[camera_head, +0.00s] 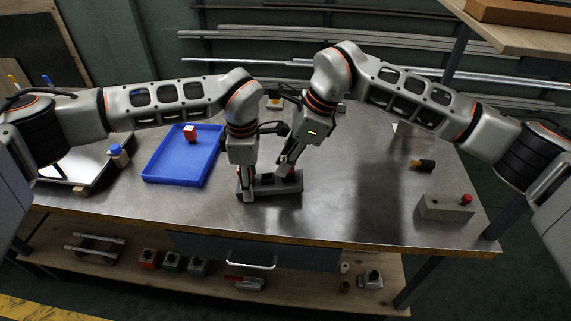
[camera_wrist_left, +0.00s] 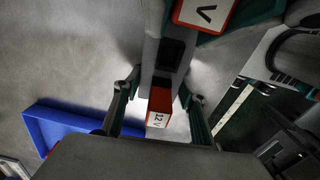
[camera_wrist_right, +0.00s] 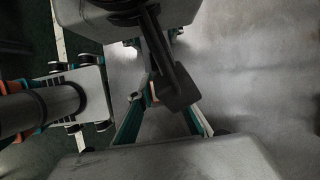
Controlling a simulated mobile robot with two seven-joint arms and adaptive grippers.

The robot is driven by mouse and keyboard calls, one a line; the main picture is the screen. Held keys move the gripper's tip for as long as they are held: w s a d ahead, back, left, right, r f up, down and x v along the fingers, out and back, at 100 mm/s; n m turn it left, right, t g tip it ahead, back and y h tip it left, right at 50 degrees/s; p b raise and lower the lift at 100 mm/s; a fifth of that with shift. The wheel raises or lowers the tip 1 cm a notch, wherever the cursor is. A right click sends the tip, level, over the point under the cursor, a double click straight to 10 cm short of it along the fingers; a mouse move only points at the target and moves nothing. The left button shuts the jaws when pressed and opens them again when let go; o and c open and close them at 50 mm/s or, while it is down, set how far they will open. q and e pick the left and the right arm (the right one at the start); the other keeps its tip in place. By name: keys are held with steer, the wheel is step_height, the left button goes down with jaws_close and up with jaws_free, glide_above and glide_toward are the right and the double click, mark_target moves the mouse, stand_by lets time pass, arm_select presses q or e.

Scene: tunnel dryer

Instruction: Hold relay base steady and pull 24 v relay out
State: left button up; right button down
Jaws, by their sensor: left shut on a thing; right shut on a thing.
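The grey relay base (camera_head: 289,188) lies on the metal bench in front of me. My left gripper (camera_head: 249,193) is shut on its left end. In the left wrist view a red-edged 12 V relay (camera_wrist_left: 159,106) sits at one end of the base, beside a black socket (camera_wrist_left: 170,55). My right gripper (camera_head: 281,173) is tilted over the base and shut on another red-edged relay (camera_wrist_left: 206,13), whose label is cut off to a "V". That relay looks tilted and raised from the base; whether its pins are clear is hidden. The right wrist view barely shows it.
A blue tray (camera_head: 176,170) at the left holds a red and white block (camera_head: 190,132). A grey box with a red button (camera_head: 445,208) and a black and yellow item (camera_head: 422,165) stand at the right. Bench space right of the base is clear.

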steer(key=shift+f, duration=0.1)
steer(key=c, duration=1.8)
jaws_free()
steer(key=shift+d, duration=0.1)
steer(key=v, duration=0.6)
steer(key=shift+w+d+r, duration=0.1)
steer(key=shift+d+r, duration=0.05)
steer(key=shift+r, duration=0.15)
steer(key=shift+d+r, duration=0.15)
steer(key=shift+r, duration=0.2)
